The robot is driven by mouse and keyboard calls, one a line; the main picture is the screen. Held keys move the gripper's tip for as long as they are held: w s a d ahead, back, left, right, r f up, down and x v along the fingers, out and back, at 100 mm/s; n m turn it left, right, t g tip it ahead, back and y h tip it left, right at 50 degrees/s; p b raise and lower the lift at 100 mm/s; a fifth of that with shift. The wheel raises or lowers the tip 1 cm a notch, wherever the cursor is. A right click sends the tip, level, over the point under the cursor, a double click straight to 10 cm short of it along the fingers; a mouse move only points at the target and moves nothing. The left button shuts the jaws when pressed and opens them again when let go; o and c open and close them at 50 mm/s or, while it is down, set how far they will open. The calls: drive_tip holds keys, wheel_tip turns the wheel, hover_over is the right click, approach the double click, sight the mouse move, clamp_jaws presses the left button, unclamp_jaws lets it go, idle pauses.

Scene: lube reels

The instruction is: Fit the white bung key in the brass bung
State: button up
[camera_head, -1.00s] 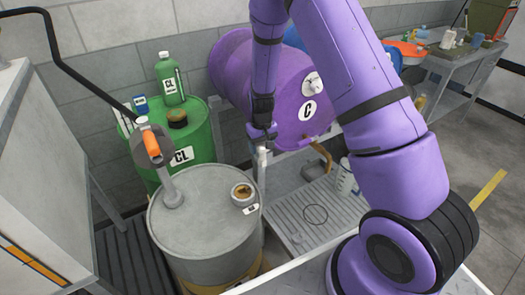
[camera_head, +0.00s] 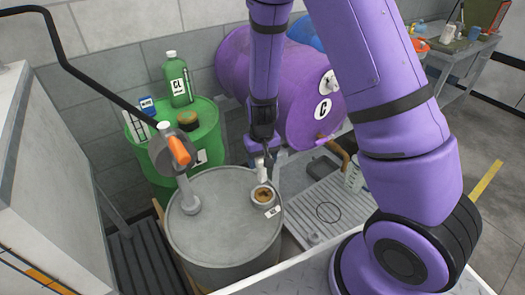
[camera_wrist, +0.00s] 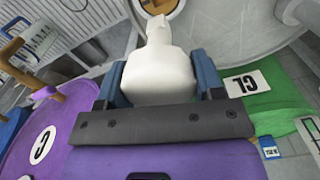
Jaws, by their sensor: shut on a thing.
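My gripper (camera_head: 263,152) is shut on the white bung key (camera_wrist: 160,65), which points down from the fingers. In the head view the key (camera_head: 261,171) is just above and behind the brass bung (camera_head: 263,196), near the right edge of the grey drum's top (camera_head: 225,220). In the wrist view the key's tip is close to the brass bung (camera_wrist: 160,8), which is cut off by the top edge. I cannot tell whether the tip touches the bung.
A green drum (camera_head: 205,112) with a green bottle (camera_head: 178,78) is behind. A purple barrel (camera_head: 300,110) lies behind my gripper. A grated tray (camera_head: 325,205) is at right.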

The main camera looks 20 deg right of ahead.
drive_tip(key=shift+s+a+r, duration=0.1)
drive_tip(key=shift+s+a, duration=0.05)
drive_tip(key=shift+s, duration=0.3)
drive_tip(key=shift+s+a+r, duration=0.1)
drive_tip(key=shift+s, duration=0.35)
drive_tip(key=shift+f, duration=2.4)
drive_tip(key=shift+f, duration=1.8)
drive_tip(key=o, duration=1)
drive_tip(key=shift+o, duration=0.2)
drive_tip(key=shift+r, duration=5.45)
